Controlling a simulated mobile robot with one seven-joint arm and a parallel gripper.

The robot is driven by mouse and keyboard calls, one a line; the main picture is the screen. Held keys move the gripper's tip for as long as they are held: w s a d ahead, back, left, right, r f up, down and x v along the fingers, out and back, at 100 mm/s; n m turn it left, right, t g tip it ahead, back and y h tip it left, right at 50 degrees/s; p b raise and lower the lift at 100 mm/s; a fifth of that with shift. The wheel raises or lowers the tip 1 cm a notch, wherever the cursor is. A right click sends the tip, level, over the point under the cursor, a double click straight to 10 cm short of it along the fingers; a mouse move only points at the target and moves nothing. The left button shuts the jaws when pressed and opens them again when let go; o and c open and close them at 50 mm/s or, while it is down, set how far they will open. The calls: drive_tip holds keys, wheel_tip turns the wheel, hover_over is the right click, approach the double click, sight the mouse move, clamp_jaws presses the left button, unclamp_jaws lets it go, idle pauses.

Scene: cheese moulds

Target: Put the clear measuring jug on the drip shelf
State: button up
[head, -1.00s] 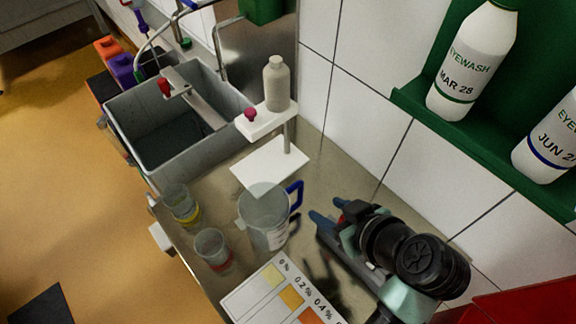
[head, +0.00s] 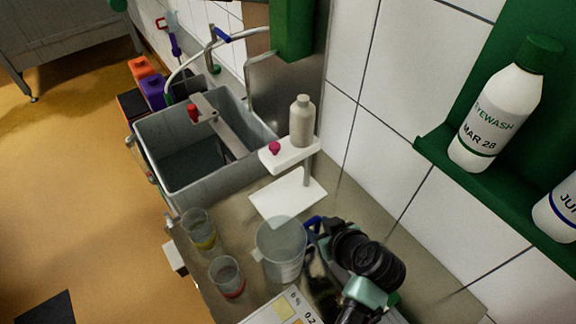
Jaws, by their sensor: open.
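The clear measuring jug (head: 280,262) stands upright on the steel worktop, with its blue handle (head: 313,221) on the right side. My gripper (head: 318,242) is open at the right of the jug, close to the handle. Its fingers are partly hidden, and I cannot tell whether they touch the handle or straddle it. A narrow grey shelf with a red-topped item on it (head: 222,128) crosses the grey sink; it may be the drip shelf, but no label shows.
Two small beakers, one with yellow (head: 199,230) and one with red (head: 227,278) at the bottom, stand left of the jug. A white stand (head: 288,200) with a bottle (head: 302,122) is behind it. A colour chart (head: 275,312) lies in front. The tiled wall is close on the right.

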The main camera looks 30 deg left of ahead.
drive_tip(key=shift+a+f, duration=0.15)
clamp_jaws()
idle(1.4)
